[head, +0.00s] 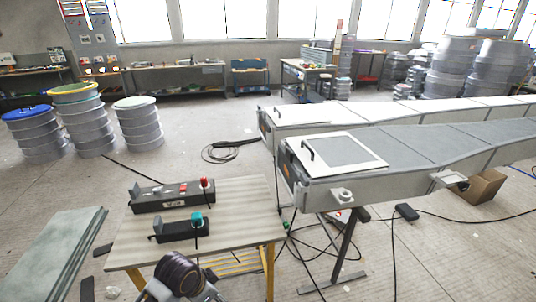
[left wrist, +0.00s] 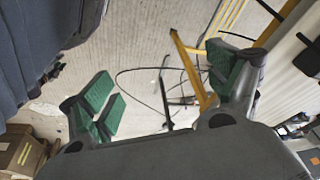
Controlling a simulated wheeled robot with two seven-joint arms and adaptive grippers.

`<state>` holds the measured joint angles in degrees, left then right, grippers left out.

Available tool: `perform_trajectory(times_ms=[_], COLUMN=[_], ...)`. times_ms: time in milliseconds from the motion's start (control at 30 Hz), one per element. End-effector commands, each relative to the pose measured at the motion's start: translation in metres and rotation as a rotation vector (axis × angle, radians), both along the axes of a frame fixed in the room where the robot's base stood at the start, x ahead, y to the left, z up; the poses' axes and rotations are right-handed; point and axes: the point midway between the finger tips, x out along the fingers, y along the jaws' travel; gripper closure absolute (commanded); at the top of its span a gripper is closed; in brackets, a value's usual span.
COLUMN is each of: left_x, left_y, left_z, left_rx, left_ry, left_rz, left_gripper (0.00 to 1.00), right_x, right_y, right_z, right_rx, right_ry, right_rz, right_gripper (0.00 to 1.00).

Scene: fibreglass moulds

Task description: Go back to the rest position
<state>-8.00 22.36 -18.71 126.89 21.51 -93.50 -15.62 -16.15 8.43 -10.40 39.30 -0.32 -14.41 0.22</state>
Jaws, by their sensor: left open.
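My left gripper (left wrist: 163,88) shows in the left wrist view with its green-padded fingers spread wide. Nothing is between them; the floor and loose cables show through the gap. In the head view part of my arm reaches in at the bottom, near the front edge of the worktable (head: 240,203), and its fingers cannot be made out there. My right gripper is in neither view.
Two black holders, one with a red-topped item (head: 172,196) and one with a teal-topped item (head: 180,229), stand on the worktable. A long grey mould (head: 420,150) lies right of it. Cables (head: 320,240) cross the floor. Drums (head: 88,125) stand at left.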

Motion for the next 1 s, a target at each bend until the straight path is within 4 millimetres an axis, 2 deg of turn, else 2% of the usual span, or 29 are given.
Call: perform_trajectory(times_ms=[167, 400, 600, 833, 1000], left_x=[-0.019, -0.043, -0.061, -0.074, -0.082], left_y=[0.003, 0.018, 0.034, 0.047, 0.055], left_z=[0.000, 0.001, 0.003, 0.004, 0.004], left_rx=[-0.028, -0.042, -0.041, -0.033, -0.027], left_ry=[-0.004, -0.007, -0.009, -0.010, -0.009], left_rz=[0.124, 0.305, 0.436, 0.527, 0.579], left_gripper=[0.11, 0.11, 0.11, 0.11, 0.11], right_x=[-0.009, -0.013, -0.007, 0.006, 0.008], right_y=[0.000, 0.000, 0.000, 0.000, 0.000], right_z=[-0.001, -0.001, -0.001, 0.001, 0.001], right_rx=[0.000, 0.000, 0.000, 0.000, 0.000], right_ry=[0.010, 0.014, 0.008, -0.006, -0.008], right_rz=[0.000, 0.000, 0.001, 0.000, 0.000], right_gripper=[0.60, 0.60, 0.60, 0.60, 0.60])
